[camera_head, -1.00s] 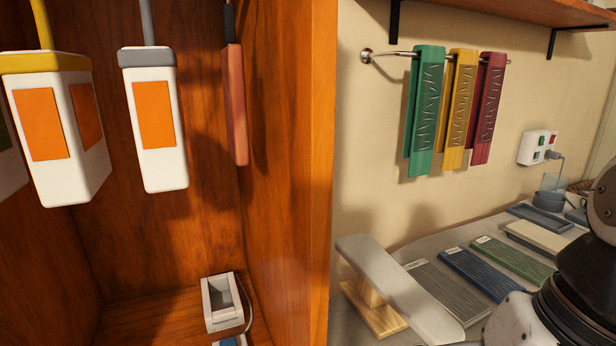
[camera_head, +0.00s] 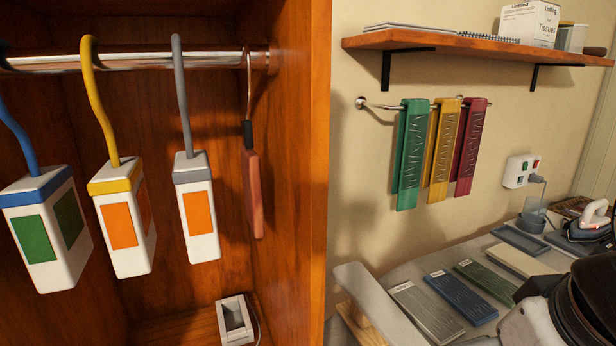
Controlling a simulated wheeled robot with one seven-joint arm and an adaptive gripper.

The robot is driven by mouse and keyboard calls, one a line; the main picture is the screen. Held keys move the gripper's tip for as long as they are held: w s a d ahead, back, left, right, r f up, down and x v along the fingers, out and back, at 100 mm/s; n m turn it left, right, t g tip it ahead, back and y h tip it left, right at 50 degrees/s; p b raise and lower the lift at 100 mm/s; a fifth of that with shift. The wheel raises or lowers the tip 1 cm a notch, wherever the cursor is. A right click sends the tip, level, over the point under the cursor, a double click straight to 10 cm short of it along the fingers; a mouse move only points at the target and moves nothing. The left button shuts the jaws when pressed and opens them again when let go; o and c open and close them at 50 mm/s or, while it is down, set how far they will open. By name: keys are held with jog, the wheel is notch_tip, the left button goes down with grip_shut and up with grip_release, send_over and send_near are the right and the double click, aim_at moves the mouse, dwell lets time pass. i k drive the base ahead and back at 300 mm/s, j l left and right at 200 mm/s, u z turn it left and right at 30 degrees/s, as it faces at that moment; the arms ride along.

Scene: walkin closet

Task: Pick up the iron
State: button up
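The iron (camera_head: 594,221) is at the far right edge of the camera_head view, at the back of the counter. It has a white handle and a dark lower body, and the picture's edge cuts it off. A cord runs near it from the wall socket. A dark and white part of my arm shows at the lower right, in front of and below the iron. My gripper is not in view.
The counter (camera_head: 405,272) holds several flat coloured boards (camera_head: 460,297) and a small sleeve board (camera_head: 372,300). A wooden closet panel (camera_head: 290,170) stands left, with several hanging boxes (camera_head: 122,225) inside.

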aim_at(592, 227)
jog(key=z, duration=1.25)
jog(key=i+u, duration=0.1)
jog(key=u, duration=0.45)
jog(key=i+l+u, duration=0.45)
jog(key=l, duration=0.2)
jog(key=l+u, duration=0.2)
jog(key=l, duration=0.15)
jog(key=i+l, duration=0.2)
jog(key=l, duration=0.15)
jog(key=i+l, duration=0.25)
jog(key=i+l+u, duration=0.1)
jog(key=l, duration=0.3)
jog(key=i+l, duration=0.5)
jog(key=l, duration=0.2)
jog(key=i, duration=0.15)
jog(key=u, duration=0.05)
